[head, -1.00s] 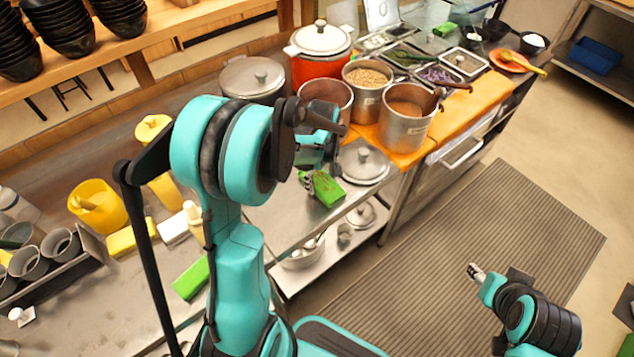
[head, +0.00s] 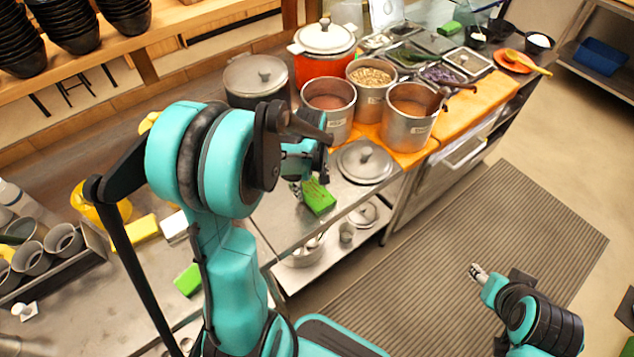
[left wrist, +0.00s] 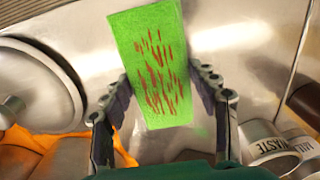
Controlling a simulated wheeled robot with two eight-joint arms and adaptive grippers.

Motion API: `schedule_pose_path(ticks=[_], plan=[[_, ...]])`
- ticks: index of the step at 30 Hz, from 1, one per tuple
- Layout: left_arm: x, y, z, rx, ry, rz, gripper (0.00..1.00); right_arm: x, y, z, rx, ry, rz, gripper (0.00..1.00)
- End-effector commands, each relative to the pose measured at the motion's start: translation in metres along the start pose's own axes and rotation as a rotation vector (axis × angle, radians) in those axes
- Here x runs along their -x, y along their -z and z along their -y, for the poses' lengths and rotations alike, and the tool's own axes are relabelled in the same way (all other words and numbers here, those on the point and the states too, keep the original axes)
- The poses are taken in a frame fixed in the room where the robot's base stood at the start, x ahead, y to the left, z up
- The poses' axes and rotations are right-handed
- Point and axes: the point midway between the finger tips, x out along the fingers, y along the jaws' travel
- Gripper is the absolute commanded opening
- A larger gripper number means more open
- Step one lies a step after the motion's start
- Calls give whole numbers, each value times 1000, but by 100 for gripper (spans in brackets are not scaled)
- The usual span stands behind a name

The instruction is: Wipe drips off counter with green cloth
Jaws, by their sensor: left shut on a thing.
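The green cloth (head: 318,197) is at the steel counter (head: 285,222), in front of the pot lid. In the left wrist view the cloth (left wrist: 148,40) shows reddish-brown streaks on its face. My left gripper (head: 300,186) is shut on the cloth, with a finger at each side of it in the left wrist view (left wrist: 160,92). Whether the cloth touches the counter is hard to tell. I make out no clear drips on the bare steel around it. My right gripper (head: 478,272) is above the floor mat, away from the counter, too small to tell its jaws.
A pot lid (head: 364,162) lies beside the cloth. Steel pots (head: 408,125) stand on an orange mat behind it. A second green block (head: 188,280), a yellow block (head: 147,226) and a cup rack (head: 62,275) are at left. The striped floor mat (head: 480,240) is clear.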

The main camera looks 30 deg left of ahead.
Motion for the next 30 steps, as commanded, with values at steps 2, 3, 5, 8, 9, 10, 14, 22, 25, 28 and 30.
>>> schedule_pose_path(ticks=[2, 3, 5, 8, 9, 10, 14, 22, 25, 28, 30], plan=[[0, 0, 3, 0, 1, 0, 36, 0, 0, 0, 0, 0, 0, 46], [0, 0, 4, 0, 1, 0, 36, 0, 0, 0, 0, 0, 0, 46], [0, 0, 4, 0, 1, 0, 36, 0, 0, 0, 0, 0, 0, 46], [0, 0, 3, 0, 0, 0, 36, 0, 0, 0, 0, 0, 0, 46], [0, 0, 3, 0, 0, 0, 36, 0, 0, 0, 0, 0, 0, 46], [0, 0, 3, 0, 0, 0, 36, 0, 0, 0, 0, 0, 0, 46], [6, 0, 3, 0, 0, 0, 36, 4, 3, 0, 0, 0, 0, 46], [32, 0, 3, 0, 0, 0, 36, 21, 15, 0, 0, 0, 0, 46], [41, 0, 3, 0, 0, 0, 36, 27, 19, 0, 0, 0, 0, 46], [51, 0, 3, 0, 0, 0, 36, 32, 23, 0, 0, 0, 0, 46], [57, 0, 3, 0, 0, 0, 36, 37, 26, 0, 0, 0, 0, 46]])
